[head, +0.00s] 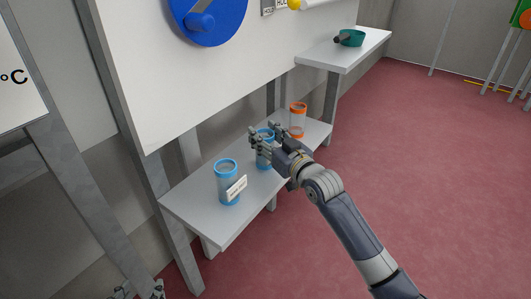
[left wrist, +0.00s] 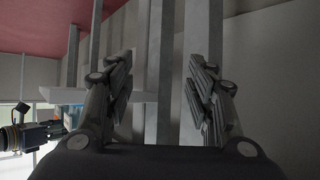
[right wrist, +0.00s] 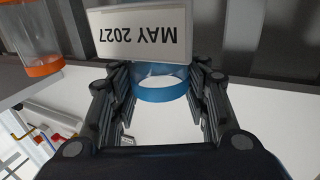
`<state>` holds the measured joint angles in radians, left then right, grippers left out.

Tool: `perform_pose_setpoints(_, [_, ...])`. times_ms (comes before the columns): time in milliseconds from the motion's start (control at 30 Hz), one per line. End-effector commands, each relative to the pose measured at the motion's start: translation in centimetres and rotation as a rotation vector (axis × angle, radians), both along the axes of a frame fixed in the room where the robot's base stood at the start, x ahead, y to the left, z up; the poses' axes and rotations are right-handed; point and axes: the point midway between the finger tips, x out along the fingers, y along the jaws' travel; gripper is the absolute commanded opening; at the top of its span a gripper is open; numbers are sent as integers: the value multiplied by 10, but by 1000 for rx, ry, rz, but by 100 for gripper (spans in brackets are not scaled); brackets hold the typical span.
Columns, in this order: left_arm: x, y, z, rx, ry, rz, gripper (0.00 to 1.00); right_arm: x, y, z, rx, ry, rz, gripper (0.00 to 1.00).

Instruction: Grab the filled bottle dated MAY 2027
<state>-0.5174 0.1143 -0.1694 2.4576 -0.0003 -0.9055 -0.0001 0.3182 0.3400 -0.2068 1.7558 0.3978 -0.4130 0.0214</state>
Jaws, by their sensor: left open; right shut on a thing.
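A clear bottle with blue bands (head: 264,163) stands in the middle of the low white shelf (head: 190,205). My right gripper (head: 266,133) is shut on it near its top. In the right wrist view, this bottle (right wrist: 160,90) is between the fingers, and its white label (right wrist: 140,36) reads MAY 2027 upside down. I cannot tell whether it is filled. Another blue-banded bottle (head: 227,185) with an angled label stands nearer, its text unreadable. An orange-banded bottle (head: 298,121) stands at the far end. My left gripper (left wrist: 160,90) is open and empty.
A white board (head: 200,80) with a blue dial (head: 208,20) rises behind the shelf. Grey posts (left wrist: 166,60) stand in front of my left gripper. The red floor (head: 430,150) is open at right.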

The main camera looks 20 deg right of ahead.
Motion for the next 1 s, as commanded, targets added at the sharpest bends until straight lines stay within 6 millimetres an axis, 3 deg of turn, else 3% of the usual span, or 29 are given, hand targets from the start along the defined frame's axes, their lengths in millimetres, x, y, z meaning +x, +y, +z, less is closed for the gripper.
perform_pose_setpoints(567, [-8, 3, -8, 14, 60, 5, 50, 0, 0, 9, 0, -3, 0, 0])
perform_pose_setpoints(1000, [-43, 17, -36, 59, 260, 20, 50, 0, 0, 29, 0, -3, 0, 0])
